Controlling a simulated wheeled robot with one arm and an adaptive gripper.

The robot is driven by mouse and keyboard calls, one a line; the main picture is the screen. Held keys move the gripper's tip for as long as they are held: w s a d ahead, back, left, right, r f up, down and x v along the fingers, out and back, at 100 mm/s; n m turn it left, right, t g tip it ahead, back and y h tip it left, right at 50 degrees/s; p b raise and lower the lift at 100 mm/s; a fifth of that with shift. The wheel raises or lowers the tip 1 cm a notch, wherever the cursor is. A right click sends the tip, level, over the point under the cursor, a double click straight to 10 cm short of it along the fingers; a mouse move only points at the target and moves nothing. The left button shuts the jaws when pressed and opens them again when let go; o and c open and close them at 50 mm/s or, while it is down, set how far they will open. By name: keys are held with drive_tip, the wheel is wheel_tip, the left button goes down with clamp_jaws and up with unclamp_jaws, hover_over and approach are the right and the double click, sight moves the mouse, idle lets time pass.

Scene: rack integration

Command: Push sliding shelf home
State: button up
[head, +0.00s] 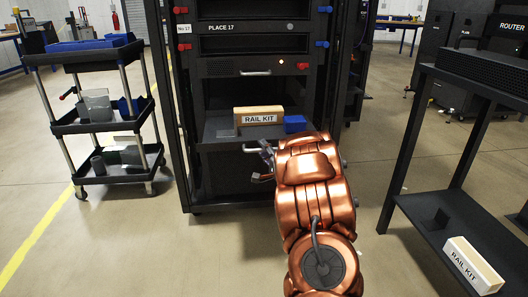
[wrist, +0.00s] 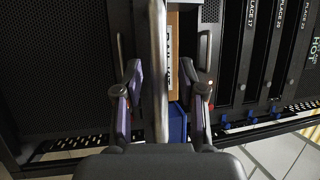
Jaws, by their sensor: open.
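The dark sliding shelf (head: 215,132) stands pulled out from the front of the rack, low in its opening. It carries a tan rail kit box (head: 259,117) and a small blue box (head: 294,124). A pale bar handle (head: 251,150) runs along the shelf's front. My gripper (head: 266,156) is at the right part of this handle, partly hidden by my copper arm. In the wrist view my gripper (wrist: 161,72) is open, with one finger on each side of a metal bar (wrist: 158,45). Whether a finger touches the bar cannot be told.
The black rack (head: 170,100) rises around the shelf, with a handled unit (head: 255,73) above. A three-tier cart (head: 105,125) stands left. A dark table (head: 455,205) at right holds another rail kit box (head: 472,266). The floor left of my arm is clear.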

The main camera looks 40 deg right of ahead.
clamp_jaws()
idle(0.6)
